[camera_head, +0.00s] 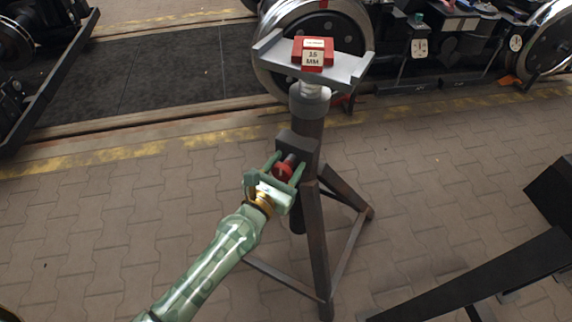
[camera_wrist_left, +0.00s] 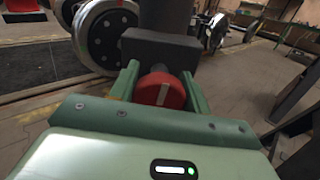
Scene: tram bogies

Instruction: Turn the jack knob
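The jack stand (camera_head: 312,130) is a dark tripod with a light grey cradle (camera_head: 345,68) on top. Its red jack knob (camera_head: 283,170) sticks out from a dark block (camera_head: 298,145) on the post. My left gripper (camera_head: 285,167) has one green finger on each side of the knob. In the left wrist view the knob (camera_wrist_left: 160,91) fills the space between the fingers, and both appear to touch it. A pale mark on its face stands near upright, slightly tilted. My right gripper is not in view.
A red block labelled 15 MM (camera_head: 313,54) sits on the cradle. A tram wheel (camera_head: 290,45) stands close behind the jack. A dark frame (camera_head: 480,275) is at the lower right. Paving (camera_head: 110,210) to the left is clear.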

